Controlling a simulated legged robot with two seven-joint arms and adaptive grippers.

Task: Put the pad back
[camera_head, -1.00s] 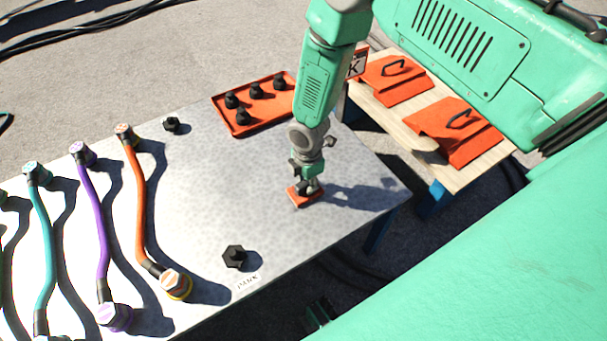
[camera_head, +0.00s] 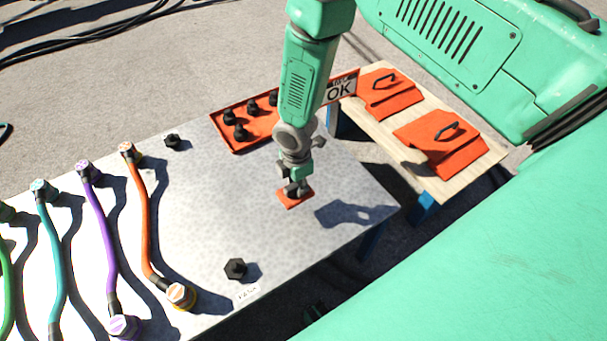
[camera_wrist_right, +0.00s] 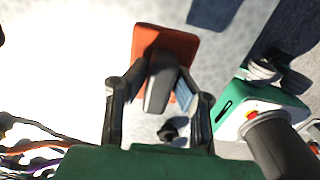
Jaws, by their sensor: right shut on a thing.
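The pad is a small flat orange block (camera_head: 292,202) with a dark grip on top. My right gripper (camera_head: 297,188) is shut on that grip, and the pad hangs under the fingers over the right part of the metal table. The gripper's shadow lies apart from it to the right, so the pad looks raised off the table top. In the right wrist view the orange pad (camera_wrist_right: 184,43) sits beyond the fingers, with the grey grip between them. My left gripper is not seen.
An orange tray (camera_head: 233,146) with several black knobs stands at the table's back, beside an OK sign (camera_head: 341,90). Two loose black knobs (camera_head: 235,268) (camera_head: 172,141) and several coloured cables (camera_head: 143,215) lie left. The table's middle (camera_head: 220,200) is clear.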

